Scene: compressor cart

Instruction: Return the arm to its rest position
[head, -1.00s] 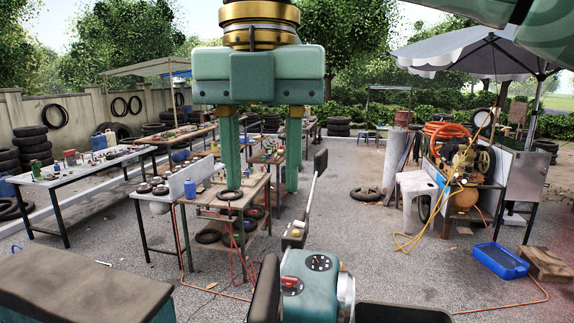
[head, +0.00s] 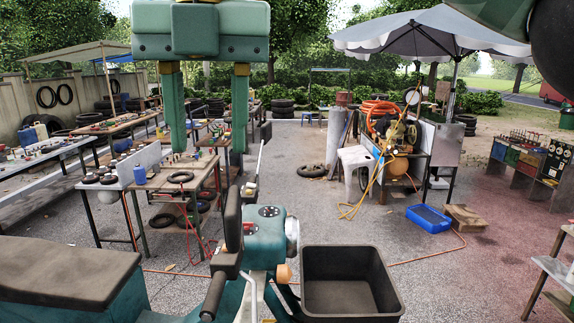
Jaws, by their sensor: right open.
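My right gripper (head: 207,150) hangs down at the upper left of the head view. It is teal, with two long straight fingers spread apart and nothing between them. Its fingertips show in front of a wooden work table (head: 170,187) with a tyre on top; the distance between them cannot be told. My left gripper is not in view. The compressor (head: 400,137), with an orange hose coil (head: 378,109), stands on its cart under the grey umbrella (head: 425,32), well right of the gripper.
A teal scooter with a dark seat (head: 65,275), a dashboard (head: 266,212) and a black front basket (head: 350,310) fills the near foreground. A blue tray (head: 428,219) and a tool stand (head: 521,160) are at right. Open gravel lies in the middle.

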